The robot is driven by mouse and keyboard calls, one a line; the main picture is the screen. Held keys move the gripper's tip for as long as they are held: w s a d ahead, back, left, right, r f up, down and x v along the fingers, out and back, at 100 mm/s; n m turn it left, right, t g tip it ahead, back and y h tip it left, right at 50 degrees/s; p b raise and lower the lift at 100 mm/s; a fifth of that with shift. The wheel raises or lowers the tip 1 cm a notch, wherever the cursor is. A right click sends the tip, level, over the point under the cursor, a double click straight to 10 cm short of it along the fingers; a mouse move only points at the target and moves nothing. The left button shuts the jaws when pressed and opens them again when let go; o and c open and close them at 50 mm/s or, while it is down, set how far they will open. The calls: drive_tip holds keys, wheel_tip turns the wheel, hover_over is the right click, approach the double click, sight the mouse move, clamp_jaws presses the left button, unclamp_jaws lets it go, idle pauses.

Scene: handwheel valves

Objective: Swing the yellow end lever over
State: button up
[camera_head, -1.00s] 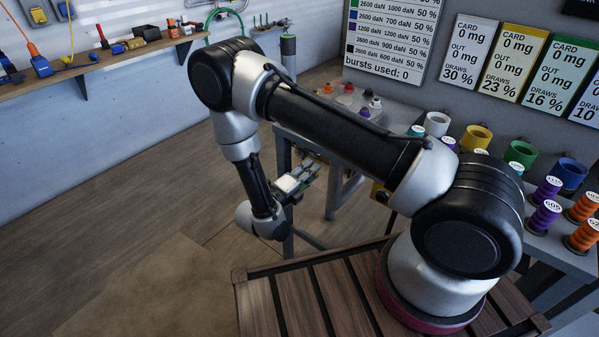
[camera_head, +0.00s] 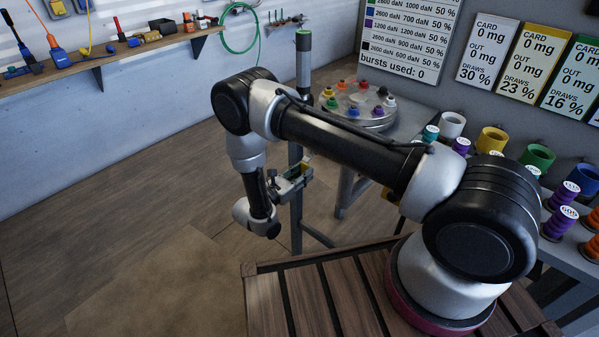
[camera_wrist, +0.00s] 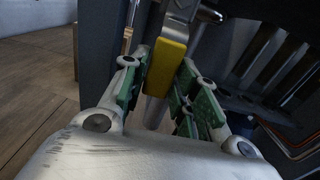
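The yellow lever (camera_wrist: 167,68), a yellow sleeve on a grey metal bar, hangs between the fingers of my gripper (camera_wrist: 168,97) in the wrist view. Its bare metal lower end reaches down towards the palm. The green-padded fingers stand apart on either side of it; a gap shows on the right, and I cannot tell whether the left pad touches it. In the head view my gripper (camera_head: 292,181) is at the near left end of the workbench, small and partly turned away. The lever cannot be made out clearly there.
A grey workbench (camera_head: 411,127) carries a round turntable (camera_head: 358,118) with coloured knobs. Several coloured spools and cups stand at the right, below card boards (camera_head: 487,52). A wall shelf (camera_head: 100,62) holds tools. Dark panels flank the lever in the wrist view. The wooden floor at left is clear.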

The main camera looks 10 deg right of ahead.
drive_tip(key=shift+o, duration=1)
drive_tip(key=v, duration=0.6)
drive_tip(key=shift+s, duration=0.1)
drive_tip(key=v, duration=1.2)
